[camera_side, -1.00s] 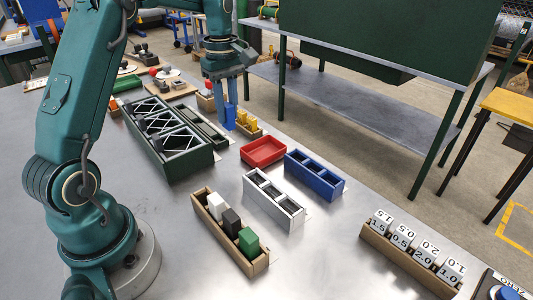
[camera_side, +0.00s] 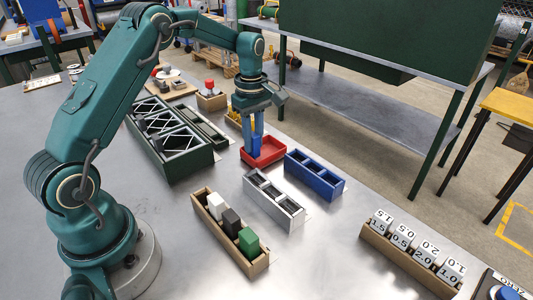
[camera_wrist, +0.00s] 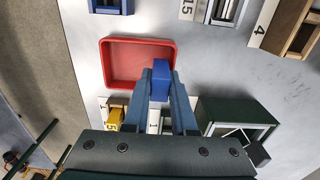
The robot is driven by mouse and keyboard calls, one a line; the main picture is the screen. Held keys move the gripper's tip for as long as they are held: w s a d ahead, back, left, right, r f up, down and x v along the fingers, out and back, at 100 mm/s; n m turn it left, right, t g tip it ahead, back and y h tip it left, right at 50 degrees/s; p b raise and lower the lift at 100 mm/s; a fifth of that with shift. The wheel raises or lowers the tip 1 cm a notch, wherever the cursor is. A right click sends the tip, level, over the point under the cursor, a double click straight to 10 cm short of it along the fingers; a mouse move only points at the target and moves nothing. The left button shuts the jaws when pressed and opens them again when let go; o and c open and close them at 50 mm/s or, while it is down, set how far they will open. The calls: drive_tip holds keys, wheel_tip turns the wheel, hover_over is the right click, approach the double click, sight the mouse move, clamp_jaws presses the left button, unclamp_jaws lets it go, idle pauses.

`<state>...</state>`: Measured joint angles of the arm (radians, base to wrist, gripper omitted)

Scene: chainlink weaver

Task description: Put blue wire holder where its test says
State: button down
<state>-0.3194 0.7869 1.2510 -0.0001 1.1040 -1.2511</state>
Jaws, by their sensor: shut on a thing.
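The blue wire holder is a small blue block (camera_wrist: 161,79), held between the fingertips of my gripper (camera_wrist: 160,88). In the side view my gripper (camera_side: 254,150) points down at the red tray (camera_side: 277,157), and its fingers partly hide the blue block. In the wrist view the block overlaps the lower right part of the red tray (camera_wrist: 104,62). The tray's visible floor is empty. I cannot tell whether the block touches the tray or hangs just above it.
A blue three-slot tray (camera_side: 315,177) and a white three-slot tray (camera_side: 290,215) stand near the red tray. A wooden box (camera_side: 228,245) holds white, black and green blocks. Numbered blocks (camera_side: 400,238) sit front right. A dark green rack (camera_side: 190,164) stands left of my gripper.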

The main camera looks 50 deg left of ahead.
drive_tip(key=shift+f, duration=0.1)
drive_tip(key=c, duration=0.7)
unclamp_jaws()
